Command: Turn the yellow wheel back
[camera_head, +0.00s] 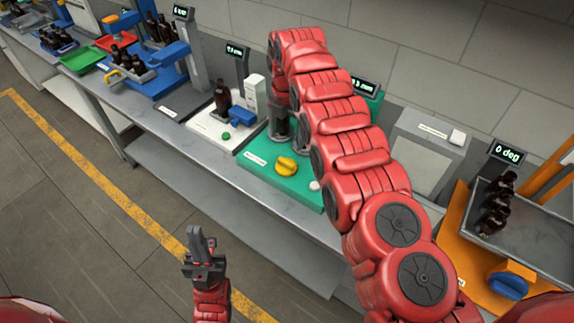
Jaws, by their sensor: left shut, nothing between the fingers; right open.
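The yellow wheel (286,166) lies on the front part of the green station base (258,172) on the bench. My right arm reaches in from the lower right, bends over the green station and points down behind the wheel. My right gripper (288,128) is open there, apart from the wheel; its fingers are partly hidden by my arm and hard to tell from the station's dark parts. My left gripper (197,240) is shut and empty, low in front of the bench, well away from the wheel.
A white station with a brown bottle (222,97) and blue knob (242,117) stands left of the green one. At right, an orange station has a blue knob (509,284), a grey tray with bottles (495,205) and a "0 deg" display (508,153). The floor before the bench is clear.

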